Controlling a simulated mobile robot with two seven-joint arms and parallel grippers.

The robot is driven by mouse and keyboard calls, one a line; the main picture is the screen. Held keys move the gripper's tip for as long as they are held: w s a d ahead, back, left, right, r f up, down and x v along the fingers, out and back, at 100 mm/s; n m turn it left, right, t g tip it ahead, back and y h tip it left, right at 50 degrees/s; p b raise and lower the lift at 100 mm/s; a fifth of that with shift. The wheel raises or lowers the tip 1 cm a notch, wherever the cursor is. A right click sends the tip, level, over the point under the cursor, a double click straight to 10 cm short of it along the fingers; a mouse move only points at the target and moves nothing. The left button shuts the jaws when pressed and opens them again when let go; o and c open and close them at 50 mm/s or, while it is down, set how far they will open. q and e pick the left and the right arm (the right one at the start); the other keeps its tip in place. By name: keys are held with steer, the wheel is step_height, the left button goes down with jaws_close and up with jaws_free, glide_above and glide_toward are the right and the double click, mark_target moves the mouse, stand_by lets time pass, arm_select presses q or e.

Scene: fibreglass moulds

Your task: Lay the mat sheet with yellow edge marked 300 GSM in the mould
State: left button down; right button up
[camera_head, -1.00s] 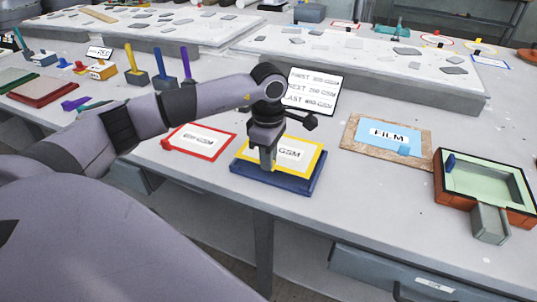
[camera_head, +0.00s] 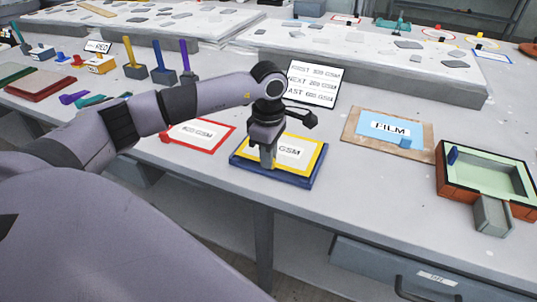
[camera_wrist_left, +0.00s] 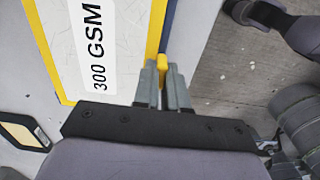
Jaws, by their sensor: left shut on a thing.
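The mat sheet with yellow edge (camera_head: 305,143) lies flat on a dark blue tray (camera_head: 290,182) near the table's front edge. Its label reads 300 GSM in the left wrist view (camera_wrist_left: 92,45). My left gripper (camera_head: 268,163) points down at the sheet's front edge. In the left wrist view its fingers (camera_wrist_left: 162,85) are shut on a small yellow tab (camera_wrist_left: 162,63) at that edge. The mould (camera_head: 443,172) stands at the right, with a pale green hollow and a brick-red outer wall. My right gripper is not in view.
A red-edged sheet (camera_head: 205,148) lies left of the tray. A blue FILM sheet (camera_head: 375,124) on a brown board (camera_head: 352,140) lies between tray and mould. A grey block (camera_head: 492,217) stands at the mould's front. A text sign (camera_head: 312,84) stands behind the gripper.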

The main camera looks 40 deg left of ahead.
arm_select(q)
steer(key=shift+f, duration=0.2)
stand_by(0.4)
steer(key=shift+f+b, duration=0.5)
steer(key=shift+b, duration=0.15)
steer(key=c, duration=1.1)
jaws_free()
steer(key=shift+r, duration=3.6)
